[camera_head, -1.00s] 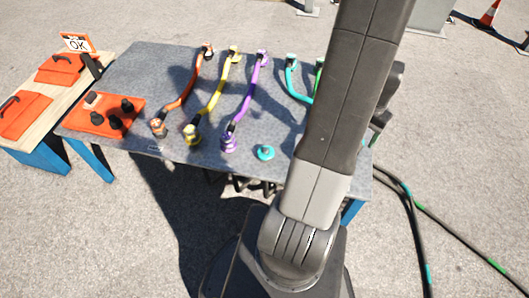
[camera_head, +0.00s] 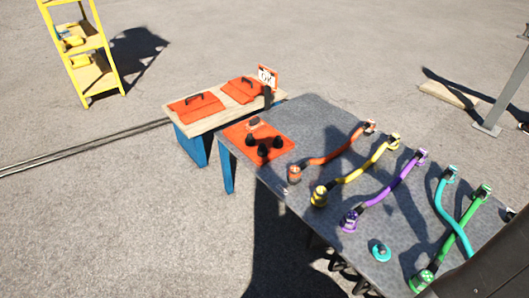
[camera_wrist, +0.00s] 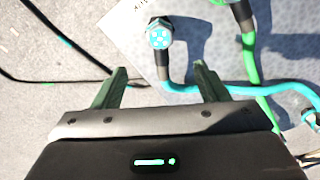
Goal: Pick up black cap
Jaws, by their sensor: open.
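Several small black caps (camera_head: 263,150) stand close together on an orange mat (camera_head: 284,143) at the left end of the grey table (camera_head: 310,112). In the wrist view my gripper (camera_wrist: 160,82) is open and empty, its two fingers apart. It is over the table's edge, beside a cyan cable connector (camera_wrist: 158,38). The gripper does not show in the head view, where only part of my arm is in the lower right corner. The caps are not in the wrist view, so the gripper is well away from them.
Orange, yellow, purple, cyan and green cables (camera_head: 450,215) lie across the table. A wooden bench (camera_head: 222,117) with orange cases and an OK sign (camera_head: 267,77) adjoins the table. A yellow shelf (camera_head: 80,50) stands far left.

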